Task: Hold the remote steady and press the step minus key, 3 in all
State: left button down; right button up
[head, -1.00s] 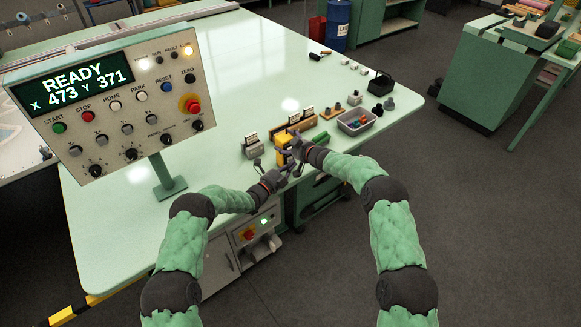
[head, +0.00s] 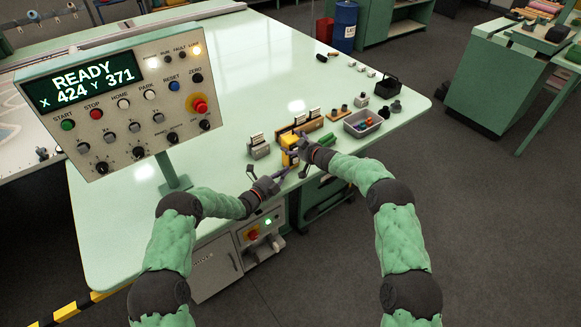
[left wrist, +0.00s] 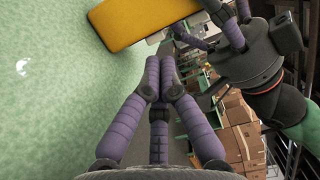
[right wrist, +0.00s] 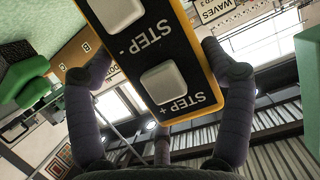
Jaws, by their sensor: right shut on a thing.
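The yellow remote (head: 289,157) is held upright over the table's front edge by my right gripper (head: 299,152). In the right wrist view the fingers flank the remote's black face (right wrist: 150,50), with the white step plus key (right wrist: 162,82) and the step minus key (right wrist: 117,12) cut by the top edge. My left gripper (head: 281,176) is lower left of the remote. In the left wrist view its fingers (left wrist: 160,62) are drawn together and empty, with the remote's plain yellow side (left wrist: 145,20) just beyond, apparently apart. No finger covers the visible keys.
The control panel (head: 110,105) reads READY, X 424 Y 371. Near the table's front edge stand a wooden card holder (head: 312,126), a grey box (head: 259,150) and a grey tray (head: 363,131). The middle of the pale green table (head: 230,90) is clear.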

aim_at(296, 160)
pick_arm(q)
jog(key=shift+v, duration=2.25)
jog(key=shift+s+d+f, duration=0.1)
jog(key=shift+s+d, duration=0.05)
dwell(1.4)
jog(key=s+d+n+t+y, duration=0.1)
jog(key=d+n+t+y, duration=0.2)
jog(key=d+t+y, duration=0.6)
jog(key=d+y, duration=0.1)
jog(key=d, duration=0.4)
jog(key=shift+d+f, duration=0.25)
jog(key=shift+f, duration=0.15)
jog(key=shift+w+a, duration=0.85)
jog(key=shift+w, duration=0.3)
jog(key=shift+w+a, duration=0.9)
jog(key=shift+w, duration=0.3)
jog(key=shift+w+a, duration=0.85)
jog(key=shift+w, duration=0.3)
